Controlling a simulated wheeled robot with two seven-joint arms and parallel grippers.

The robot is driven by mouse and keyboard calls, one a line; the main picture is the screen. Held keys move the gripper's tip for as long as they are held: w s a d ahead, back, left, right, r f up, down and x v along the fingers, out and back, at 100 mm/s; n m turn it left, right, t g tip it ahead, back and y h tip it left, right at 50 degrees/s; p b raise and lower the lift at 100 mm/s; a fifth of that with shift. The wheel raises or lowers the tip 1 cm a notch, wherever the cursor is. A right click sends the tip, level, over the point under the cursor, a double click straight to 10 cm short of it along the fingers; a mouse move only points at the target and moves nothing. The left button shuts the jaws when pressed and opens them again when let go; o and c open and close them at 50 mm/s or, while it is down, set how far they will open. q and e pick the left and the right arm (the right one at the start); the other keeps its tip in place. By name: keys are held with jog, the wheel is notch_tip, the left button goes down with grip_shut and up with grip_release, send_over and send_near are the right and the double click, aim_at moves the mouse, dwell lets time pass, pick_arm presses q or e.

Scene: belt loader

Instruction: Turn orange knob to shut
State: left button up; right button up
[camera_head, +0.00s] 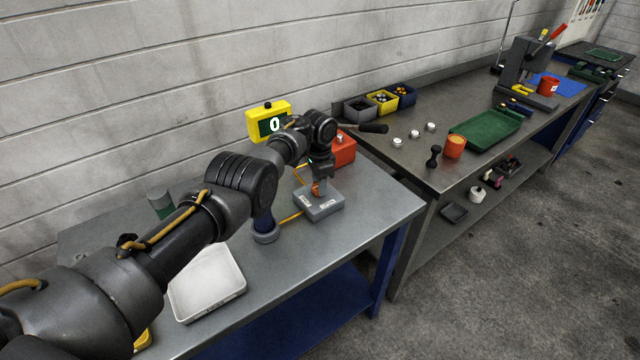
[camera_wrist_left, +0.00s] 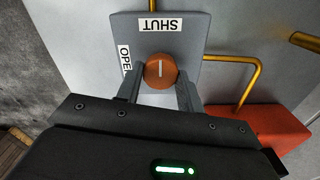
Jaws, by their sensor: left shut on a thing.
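The orange knob (camera_wrist_left: 160,71) sits on a grey box (camera_wrist_left: 196,50), which also shows on the near bench in the head view (camera_head: 325,208). In the left wrist view the box has a SHUT label (camera_wrist_left: 160,24), upside down at the top, and an OPEN label (camera_wrist_left: 124,60) on the left. The knob's white line stands upright in that view, in line with the SHUT label. My left gripper (camera_head: 317,184) is shut on the knob, one finger on each side. In the head view the fingers partly hide the knob. My right gripper is not in view.
A yellow display (camera_head: 268,121) reading 0 stands behind the arm. A red box (camera_head: 345,150) is just behind the grey box. Yellow pipes (camera_wrist_left: 240,85) run from the grey box. A white tray (camera_head: 207,284) lies at the front left. The second bench (camera_head: 400,165) is at right.

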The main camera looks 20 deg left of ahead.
pick_arm(q)
jog(key=shift+w+a+r, duration=0.1)
jog(key=shift+r, duration=0.05)
jog(key=o, duration=0.8)
jog(key=shift+c, duration=0.2)
jog(key=shift+o, duration=1.2)
jog(key=shift+s, duration=0.2)
jog(key=shift+w, duration=0.1)
jog(key=shift+r, duration=0.2)
notch_tip(320, 180, up, 10)
jog(key=p, duration=0.9)
jog(key=shift+r, duration=0.2)
